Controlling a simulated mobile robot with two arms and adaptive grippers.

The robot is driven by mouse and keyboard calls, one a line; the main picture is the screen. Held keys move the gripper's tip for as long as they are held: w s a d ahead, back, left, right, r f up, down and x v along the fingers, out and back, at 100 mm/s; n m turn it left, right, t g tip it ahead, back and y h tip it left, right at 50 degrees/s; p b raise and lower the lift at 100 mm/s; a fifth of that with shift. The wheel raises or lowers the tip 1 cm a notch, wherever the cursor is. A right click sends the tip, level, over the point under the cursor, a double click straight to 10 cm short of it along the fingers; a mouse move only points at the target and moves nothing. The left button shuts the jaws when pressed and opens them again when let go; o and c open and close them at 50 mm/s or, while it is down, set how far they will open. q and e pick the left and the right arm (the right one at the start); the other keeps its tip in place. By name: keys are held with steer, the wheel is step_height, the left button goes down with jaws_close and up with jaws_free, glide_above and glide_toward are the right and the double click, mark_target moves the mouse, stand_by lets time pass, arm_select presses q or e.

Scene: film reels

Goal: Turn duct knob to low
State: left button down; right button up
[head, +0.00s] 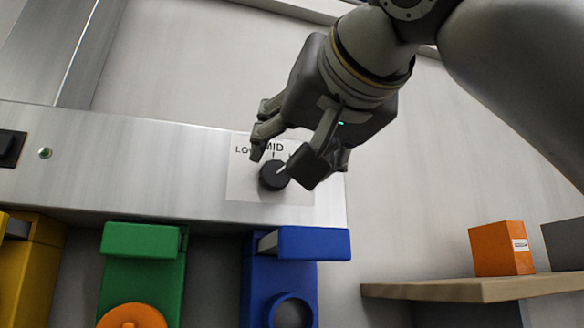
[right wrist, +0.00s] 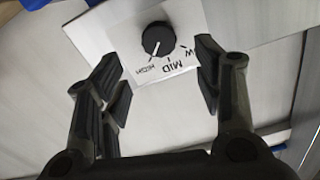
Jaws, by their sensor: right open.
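The duct knob (head: 271,177) is a round black dial with a white pointer line, on a pale label plate (head: 240,187) on the metal panel. The plate reads LOW and MID in the head view; the HIGH mark is hidden behind my gripper there. My right gripper (head: 284,160) is open, its fingers just in front of and above the knob. In the right wrist view the knob (right wrist: 158,39) shows beyond the gap between the fingers (right wrist: 163,85), apart from them. Its pointer is toward HIGH. My left gripper is not in view.
Below the panel hang a green unit (head: 143,240), a blue unit (head: 312,242) and a yellow one (head: 28,275). A black switch (head: 10,147) is at the far left. An orange box (head: 499,249) stands on a wooden shelf (head: 470,288) at right.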

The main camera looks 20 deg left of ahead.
mark_target(278, 172)
steer(key=p+x, duration=0.2)
steer(key=x, duration=0.4)
steer(key=shift+w+a+f, duration=0.1)
steer(key=shift+w+a, duration=0.3)
steer(key=shift+w, duration=0.15)
steer(key=shift+s, duration=0.1)
steer(key=c, duration=0.5)
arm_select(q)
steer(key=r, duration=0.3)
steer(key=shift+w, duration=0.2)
arm_select(e)
steer(key=c, duration=0.5)
